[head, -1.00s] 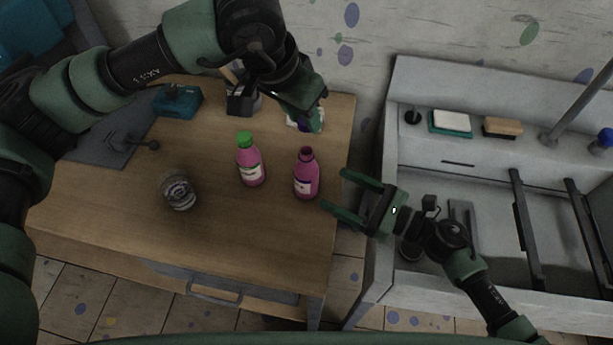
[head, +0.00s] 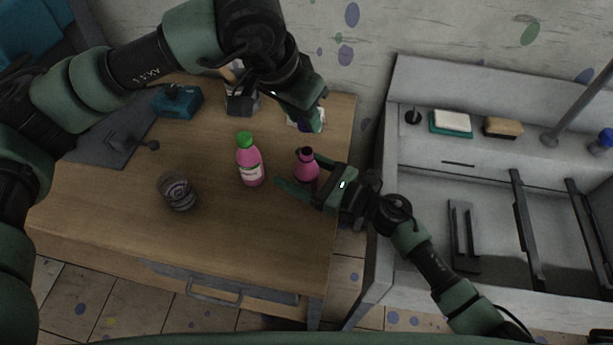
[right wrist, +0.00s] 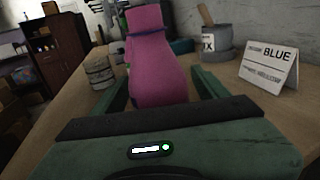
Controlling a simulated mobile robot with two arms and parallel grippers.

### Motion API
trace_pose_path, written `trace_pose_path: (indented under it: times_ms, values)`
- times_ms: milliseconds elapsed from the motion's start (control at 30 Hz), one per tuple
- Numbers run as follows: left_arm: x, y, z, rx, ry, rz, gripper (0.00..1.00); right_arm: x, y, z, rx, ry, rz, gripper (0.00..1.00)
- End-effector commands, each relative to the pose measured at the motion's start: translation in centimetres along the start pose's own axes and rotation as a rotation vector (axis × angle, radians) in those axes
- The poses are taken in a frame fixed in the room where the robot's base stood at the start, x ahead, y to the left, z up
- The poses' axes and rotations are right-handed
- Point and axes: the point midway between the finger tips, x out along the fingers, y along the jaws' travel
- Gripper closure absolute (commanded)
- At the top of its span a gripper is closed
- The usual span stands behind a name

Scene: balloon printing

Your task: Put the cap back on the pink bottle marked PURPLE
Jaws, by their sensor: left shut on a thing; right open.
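The uncapped pink bottle (head: 307,168) stands upright near the table's right edge, its dark mouth open. Its label is hidden by my right gripper (head: 297,190), which is open with its fingers around the bottle's body. In the right wrist view the pink bottle (right wrist: 157,70) stands between the two green fingers, with gaps showing beside it. My left gripper (head: 314,122) is shut, behind the bottle and above the table's back right. It holds a small dark-purple thing, mostly hidden, which appears to be the cap.
A pink bottle with a green cap (head: 250,165) stands just left. A glass jar (head: 178,192) is further left. A grey pot (right wrist: 214,42) and a white card reading BLUE (right wrist: 270,68) stand at the back. The sink (head: 430,185) lies right; the table's front is clear.

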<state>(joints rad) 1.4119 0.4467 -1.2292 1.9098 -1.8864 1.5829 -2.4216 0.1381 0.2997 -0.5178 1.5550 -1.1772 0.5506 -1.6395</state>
Motion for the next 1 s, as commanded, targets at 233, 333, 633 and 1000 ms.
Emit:
trace_pose_path:
  times_ms: [233, 333, 633, 1000]
  values:
    - [0.0, 0.0, 0.0, 0.000, 0.000, 0.000, 1.00, 0.0, 0.0, 0.0, 0.000, 0.000, 0.000, 0.62]
    - [0.0, 0.0, 0.0, 0.000, 0.000, 0.000, 1.00, -0.1, 0.0, 0.0, 0.000, 0.000, 0.000, 0.90]
    - [0.7, 0.0, 0.3, 0.000, -0.002, 0.001, 1.00, -0.1, 0.0, 0.0, 0.000, 0.000, -0.001, 1.00]
    - [4.6, 0.0, 2.0, -0.001, 0.000, -0.001, 1.00, -0.1, 0.0, 0.0, 0.000, 0.000, -0.001, 1.00]
